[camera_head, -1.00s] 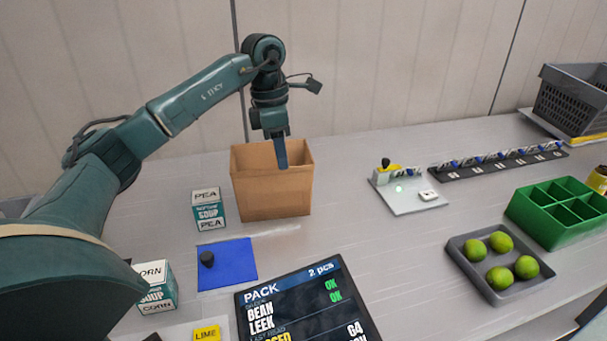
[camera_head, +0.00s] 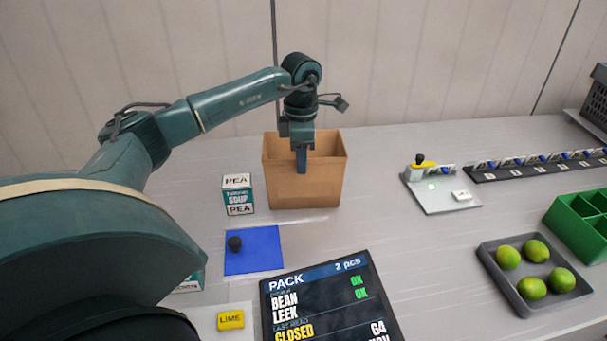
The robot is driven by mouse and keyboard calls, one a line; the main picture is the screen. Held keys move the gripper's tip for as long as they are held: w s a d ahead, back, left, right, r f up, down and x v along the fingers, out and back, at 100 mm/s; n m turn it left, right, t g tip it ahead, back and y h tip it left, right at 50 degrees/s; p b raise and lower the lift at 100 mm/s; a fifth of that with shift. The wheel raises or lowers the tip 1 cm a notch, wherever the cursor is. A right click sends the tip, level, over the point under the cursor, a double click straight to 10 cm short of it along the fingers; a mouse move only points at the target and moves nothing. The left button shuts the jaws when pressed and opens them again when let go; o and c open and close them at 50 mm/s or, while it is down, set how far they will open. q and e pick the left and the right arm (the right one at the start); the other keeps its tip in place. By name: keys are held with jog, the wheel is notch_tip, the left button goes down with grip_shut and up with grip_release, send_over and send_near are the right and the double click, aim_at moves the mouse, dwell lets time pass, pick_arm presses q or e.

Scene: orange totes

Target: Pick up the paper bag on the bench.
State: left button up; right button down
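The paper bag (camera_head: 303,189) is brown, open at the top, and stands upright on the grey bench (camera_head: 400,240) towards the back wall. My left gripper (camera_head: 302,162) points down at the bag's rim from above. One finger shows in front of the bag's near wall, overlapping its upper part. The other finger is hidden behind it, so I cannot tell the gap between them or whether they touch the bag. My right gripper is not in view.
A PEA soup box (camera_head: 238,194) stands close left of the bag. A grey tray of limes (camera_head: 515,300) and a green divided bin (camera_head: 570,238) are right.

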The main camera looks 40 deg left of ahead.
aim_at(300, 179)
pick_arm(q)
jog(key=shift+a+f, duration=0.1)
jog(key=shift+f, duration=1.65)
grip_shut()
